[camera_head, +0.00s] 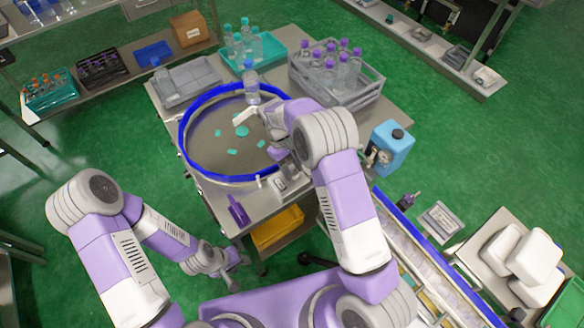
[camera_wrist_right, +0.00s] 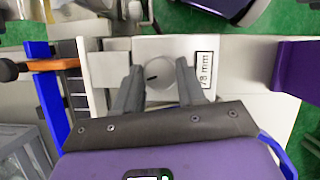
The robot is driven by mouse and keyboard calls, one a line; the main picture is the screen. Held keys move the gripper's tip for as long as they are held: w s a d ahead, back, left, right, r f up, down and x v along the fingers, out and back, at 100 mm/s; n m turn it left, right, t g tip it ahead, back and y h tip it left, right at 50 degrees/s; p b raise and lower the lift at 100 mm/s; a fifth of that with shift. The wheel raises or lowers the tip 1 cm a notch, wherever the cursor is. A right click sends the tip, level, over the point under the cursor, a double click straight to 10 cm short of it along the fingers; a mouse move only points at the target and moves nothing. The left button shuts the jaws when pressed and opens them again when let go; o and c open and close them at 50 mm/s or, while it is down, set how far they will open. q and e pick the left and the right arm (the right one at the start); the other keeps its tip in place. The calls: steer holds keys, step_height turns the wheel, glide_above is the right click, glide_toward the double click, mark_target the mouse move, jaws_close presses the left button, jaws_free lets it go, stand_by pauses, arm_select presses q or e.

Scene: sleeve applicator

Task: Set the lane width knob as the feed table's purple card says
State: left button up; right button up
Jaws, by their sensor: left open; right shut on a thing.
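The lane width knob (camera_wrist_right: 160,76) is a round pale knob with a dark mark at its left in the right wrist view. It sits on a white plate beside a label (camera_wrist_right: 204,70) that seems to read 78 mm. My right gripper (camera_wrist_right: 158,68) is shut on the knob, one finger on each side. In the head view my right gripper (camera_head: 284,158) is at the table's front right, and the arm hides the knob. A purple card (camera_head: 238,211) stands at the table's front edge; its writing is not legible. My left gripper (camera_head: 232,266) is open and empty, low before the table.
A blue-rimmed round table (camera_head: 188,150) holds loose teal caps and a bottle (camera_head: 251,82). A grey crate (camera_head: 358,96) of purple-capped bottles and a teal tray (camera_head: 277,42) stand behind. A blue tank (camera_head: 392,150) is to the right. A yellow bin (camera_head: 277,229) sits below.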

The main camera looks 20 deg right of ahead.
steer(key=shift+d+m+y, duration=0.1)
steer(key=shift+m+y, duration=0.7)
steer(key=shift+m, duration=1.1)
steer(key=shift+w, duration=0.1)
steer(key=o, duration=1.1)
steer(key=shift+c, duration=0.2)
steer(key=shift+r, duration=0.1)
steer(key=v, duration=0.7)
steer(key=shift+w+r, duration=0.15)
steer(key=shift+w, duration=0.05)
